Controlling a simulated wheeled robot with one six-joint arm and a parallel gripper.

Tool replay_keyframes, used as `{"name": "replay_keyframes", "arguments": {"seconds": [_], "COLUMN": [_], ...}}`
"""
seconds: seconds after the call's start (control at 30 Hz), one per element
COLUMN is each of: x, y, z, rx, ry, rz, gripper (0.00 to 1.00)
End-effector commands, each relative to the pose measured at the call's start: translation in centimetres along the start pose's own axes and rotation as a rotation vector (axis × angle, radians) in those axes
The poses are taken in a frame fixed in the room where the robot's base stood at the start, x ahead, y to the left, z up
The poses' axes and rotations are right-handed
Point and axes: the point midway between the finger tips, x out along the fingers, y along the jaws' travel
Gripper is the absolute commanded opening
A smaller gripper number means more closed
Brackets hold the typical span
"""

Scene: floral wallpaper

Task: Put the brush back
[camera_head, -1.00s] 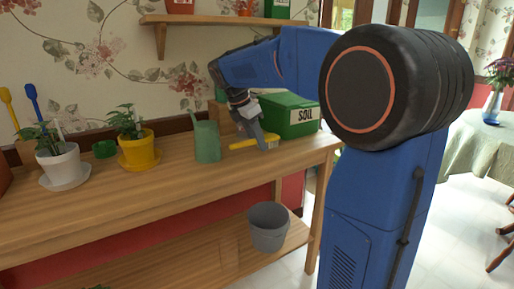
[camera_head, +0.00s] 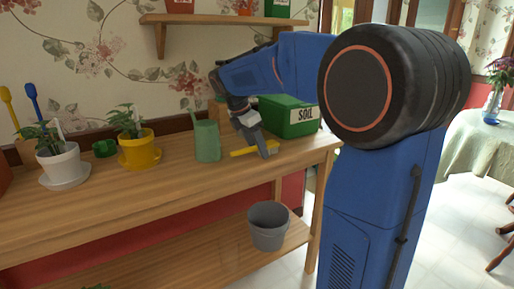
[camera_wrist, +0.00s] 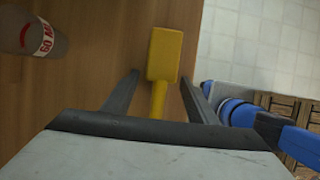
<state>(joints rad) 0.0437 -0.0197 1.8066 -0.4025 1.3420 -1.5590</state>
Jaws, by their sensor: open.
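The yellow brush (camera_head: 243,152) lies on the wooden bench (camera_head: 190,178), near its right end and in front of the green soil box (camera_head: 291,118). My gripper (camera_head: 268,150) is low over the brush, pointing down at it. In the wrist view the brush (camera_wrist: 165,54) lies between my two spread fingers, with its broad head beyond the tips and its handle running back between them. Gaps show on both sides, so the gripper (camera_wrist: 158,80) is open and not clamped on it. The near end of the handle is hidden by my gripper's body.
A green watering can (camera_head: 207,141) stands left of my gripper. Potted plants in a yellow pot (camera_head: 138,151) and a white pot (camera_head: 60,165) stand farther left. A grey bucket (camera_head: 268,226) is on the lower shelf. In the wrist view a labelled container (camera_wrist: 35,35) stands nearby.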

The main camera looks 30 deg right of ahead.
Motion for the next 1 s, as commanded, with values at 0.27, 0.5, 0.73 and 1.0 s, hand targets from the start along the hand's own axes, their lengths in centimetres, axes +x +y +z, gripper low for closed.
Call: {"name": "replay_keyframes", "arguments": {"seconds": [0.27, 0.5, 0.73, 1.0], "x": [-3.4, -8.1, -11.2, -12.2], "y": [0.1, 0.1, 0.1, 0.0], "z": [0.0, 0.0, 0.0, 0.0], "rx": [0.000, -0.001, 0.000, 0.000], "ry": [0.000, 0.000, 0.000, 0.000], "rz": [0.003, 0.003, 0.002, 0.000], "gripper": [0.53, 0.53, 0.53, 0.53]}}
